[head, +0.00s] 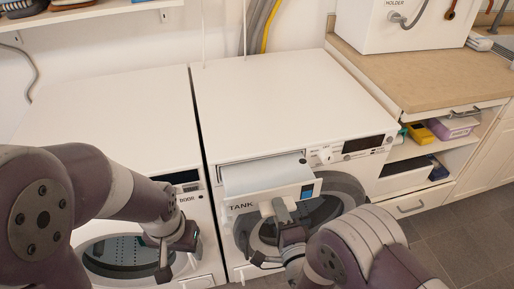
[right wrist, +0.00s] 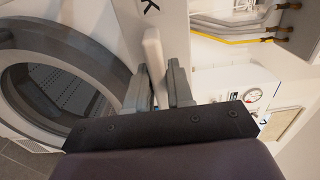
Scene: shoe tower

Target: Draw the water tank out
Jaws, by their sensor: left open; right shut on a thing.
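The water tank (head: 258,178) is a white drawer marked TANK at the upper left of the right-hand machine's front. It stands partly out of its slot, with its top showing. A pale handle sticks out from its front and shows in the right wrist view (right wrist: 154,50). My right gripper (head: 284,222) is shut on this handle; the right wrist view shows one finger on each side of it (right wrist: 157,85). My left gripper (head: 172,252) is open and empty in front of the left-hand machine, apart from the tank.
The right-hand washing machine (head: 285,95) has a clear white top and a round door below the tank. The left-hand machine (head: 110,105) stands close beside it. A wooden counter (head: 420,75) with open shelves is at the right. Floor (head: 460,240) shows at the lower right.

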